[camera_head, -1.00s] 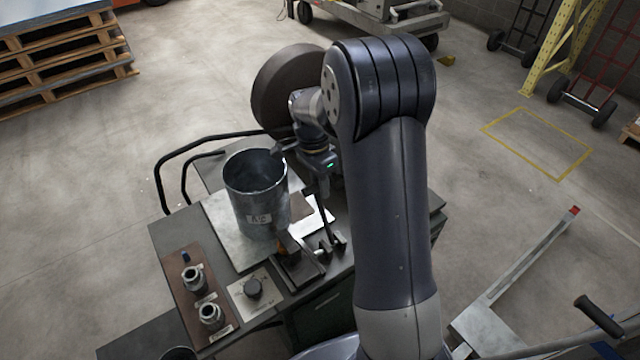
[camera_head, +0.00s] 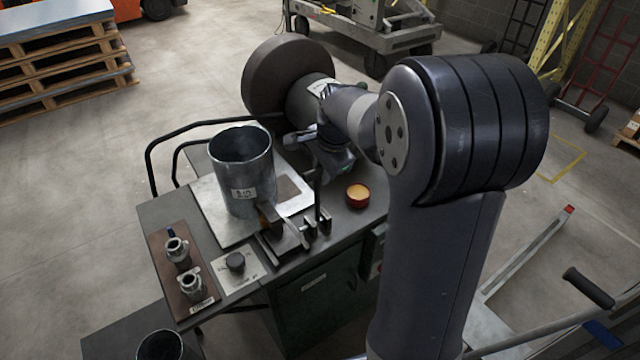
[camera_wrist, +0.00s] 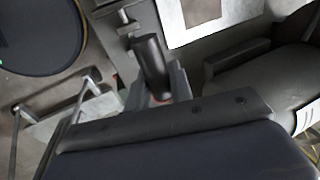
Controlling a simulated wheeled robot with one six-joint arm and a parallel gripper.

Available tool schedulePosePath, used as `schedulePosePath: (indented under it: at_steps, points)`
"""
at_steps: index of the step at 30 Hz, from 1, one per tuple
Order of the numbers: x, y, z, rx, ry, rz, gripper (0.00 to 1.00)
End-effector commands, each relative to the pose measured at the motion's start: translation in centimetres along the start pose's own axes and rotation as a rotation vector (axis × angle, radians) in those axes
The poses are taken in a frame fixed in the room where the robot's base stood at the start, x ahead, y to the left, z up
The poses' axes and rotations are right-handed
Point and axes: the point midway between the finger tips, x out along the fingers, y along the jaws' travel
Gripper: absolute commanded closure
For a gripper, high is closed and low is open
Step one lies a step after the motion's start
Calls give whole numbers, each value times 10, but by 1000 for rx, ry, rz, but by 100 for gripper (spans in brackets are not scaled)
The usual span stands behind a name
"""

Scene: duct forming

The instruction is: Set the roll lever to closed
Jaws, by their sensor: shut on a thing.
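The roll lever (camera_head: 318,200) is a thin dark upright rod. It rises from a small bracket at the right end of the bench fittings in the head view. My gripper (camera_head: 320,172) is at the lever's upper end, shut on it, with the jaws mostly hidden by my wrist. In the wrist view a dark round grip (camera_wrist: 150,58), which looks like the lever's handle, stands just beyond my gripper's dark body. Which labelled position the lever is in cannot be read.
A metal cylinder (camera_head: 240,172) stands on a pale plate left of the lever. A large dark drum (camera_head: 285,75) is behind my wrist. An orange-topped round tub (camera_head: 357,195) sits to the right. A knob (camera_head: 235,261) and two metal fittings occupy the bench's front left.

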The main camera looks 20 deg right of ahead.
Motion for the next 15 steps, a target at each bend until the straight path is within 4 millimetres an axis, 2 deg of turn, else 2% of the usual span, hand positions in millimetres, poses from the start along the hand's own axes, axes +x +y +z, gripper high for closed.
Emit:
schedulePosePath:
  at_steps: [1,15]
  points:
    - [5,6,0,3,0,-38,100]
    - [2,52,0,3,1,-338,100]
